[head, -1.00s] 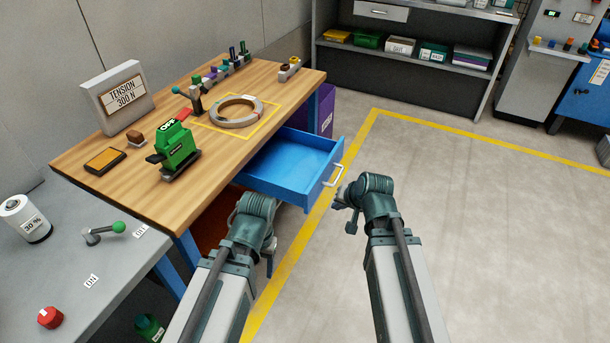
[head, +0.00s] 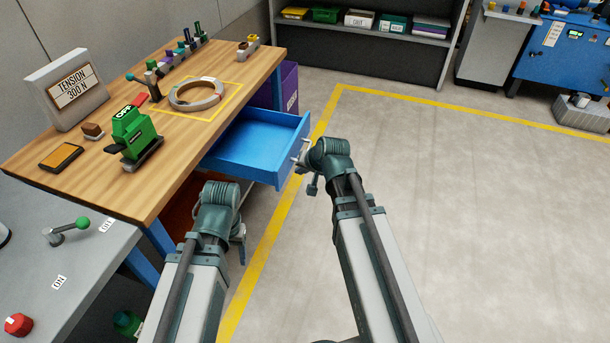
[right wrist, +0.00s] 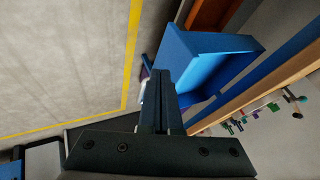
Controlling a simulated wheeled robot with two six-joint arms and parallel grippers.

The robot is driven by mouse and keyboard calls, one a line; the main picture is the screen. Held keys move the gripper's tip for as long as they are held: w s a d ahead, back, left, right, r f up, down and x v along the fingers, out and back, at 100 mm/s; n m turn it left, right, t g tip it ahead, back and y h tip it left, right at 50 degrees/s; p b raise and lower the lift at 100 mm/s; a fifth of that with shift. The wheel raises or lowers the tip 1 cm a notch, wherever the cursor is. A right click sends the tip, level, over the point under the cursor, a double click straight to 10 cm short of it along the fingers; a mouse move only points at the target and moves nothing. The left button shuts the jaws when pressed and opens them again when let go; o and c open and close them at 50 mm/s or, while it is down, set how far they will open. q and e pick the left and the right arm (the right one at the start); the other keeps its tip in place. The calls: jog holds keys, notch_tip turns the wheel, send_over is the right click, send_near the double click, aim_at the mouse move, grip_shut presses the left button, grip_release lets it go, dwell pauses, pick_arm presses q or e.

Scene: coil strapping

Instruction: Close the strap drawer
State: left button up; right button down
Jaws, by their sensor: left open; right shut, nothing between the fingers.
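The blue strap drawer (head: 262,140) stands pulled out from under the wooden bench top and looks empty in the part I see. In the right wrist view the drawer (right wrist: 205,48) lies just beyond the fingers. My right gripper (head: 302,155) is shut and empty, right at the drawer's front by its handle. In the right wrist view its fingers (right wrist: 160,88) overlap the handle (right wrist: 147,68), which is partly hidden; I cannot tell whether they touch. My left gripper (head: 241,250) is open, low in front of the bench and left of the drawer, mostly hidden by its wrist.
The bench top (head: 185,150) carries a coil (head: 196,94), a green tool (head: 132,132) and a tension sign (head: 68,88). A purple bin (head: 289,88) stands behind the drawer. A grey side table (head: 60,245) is at the left. The floor to the right is clear.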

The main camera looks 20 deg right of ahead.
aim_at(281, 171)
pick_arm(q)
jog(key=shift+f+b, duration=0.55)
jog(key=shift+f, duration=0.55)
pick_arm(e)
jog(key=shift+w+a+f, duration=0.35)
jog(key=shift+w+a, duration=0.3)
jog(key=shift+w+a+f, duration=0.4)
jog(key=shift+w+a, duration=0.2)
jog(key=shift+a, duration=0.05)
jog(key=shift+w+a+f, duration=0.35)
jog(key=shift+w+a, duration=0.3)
jog(key=shift+w+a, duration=0.1)
jog(key=w+a, duration=0.6)
jog(key=a, duration=0.2)
jog(key=w+a, duration=0.5)
jog(key=a, duration=0.4)
jog(key=shift+w+a, duration=0.3)
jog(key=shift+w, duration=0.1)
